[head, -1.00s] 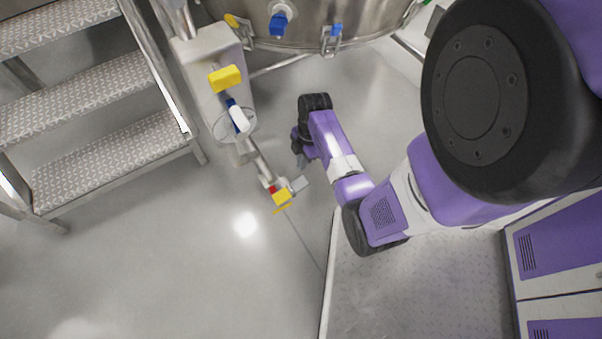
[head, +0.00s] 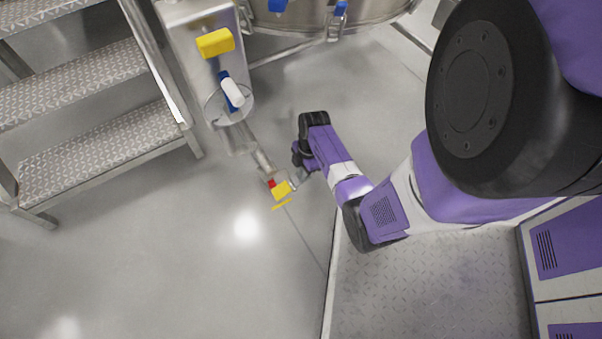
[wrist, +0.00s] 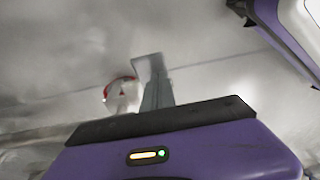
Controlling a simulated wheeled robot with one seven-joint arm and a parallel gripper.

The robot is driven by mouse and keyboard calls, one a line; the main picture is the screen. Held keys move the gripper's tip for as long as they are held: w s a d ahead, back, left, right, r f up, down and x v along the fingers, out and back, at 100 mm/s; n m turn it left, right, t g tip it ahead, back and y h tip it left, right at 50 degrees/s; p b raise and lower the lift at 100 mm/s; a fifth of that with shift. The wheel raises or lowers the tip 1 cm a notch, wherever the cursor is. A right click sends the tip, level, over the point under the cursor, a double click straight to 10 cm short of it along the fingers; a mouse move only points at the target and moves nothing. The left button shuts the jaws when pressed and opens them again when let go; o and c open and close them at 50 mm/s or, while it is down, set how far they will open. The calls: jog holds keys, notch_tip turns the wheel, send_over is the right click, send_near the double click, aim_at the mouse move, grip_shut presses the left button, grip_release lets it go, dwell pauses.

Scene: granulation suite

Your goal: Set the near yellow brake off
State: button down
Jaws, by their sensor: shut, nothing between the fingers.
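The near yellow brake (head: 282,190) shows in the head view as a small yellow pedal with a red part beside it, low over the floor at the end of a slanting metal leg. My gripper (head: 302,180) hangs below my arm just right of the pedal. Whether it touches the pedal cannot be told. In the wrist view my gripper (wrist: 150,68) shows grey fingers together, with nothing held. A red-marked pale part (wrist: 120,92) stands just left of the fingers there. The yellow pedal does not show clearly in that view.
A grey column (head: 205,75) carries a larger yellow block (head: 215,42) and a blue-and-white handle (head: 231,91). A steel vessel (head: 310,22) stands behind. The floor (head: 130,260) at front left is clear.

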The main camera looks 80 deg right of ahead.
jog(key=shift+s+d+f+t+y, duration=0.3)
jog(key=shift+t+y, duration=0.1)
jog(key=shift+t, duration=0.1)
dwell(0.5)
jog(key=shift+s+d+f+t+y+b, duration=0.2)
jog(key=shift+f+t+y+b, duration=0.3)
jog(key=shift+t+b, duration=0.1)
jog(key=shift+s+d+f+b, duration=0.2)
jog(key=shift+s+f+b, duration=0.05)
jog(key=shift+f, duration=0.2)
jog(key=shift+s+d+f+b, duration=0.15)
jog(key=shift+s+f+b, duration=0.1)
jog(key=shift+f, duration=0.15)
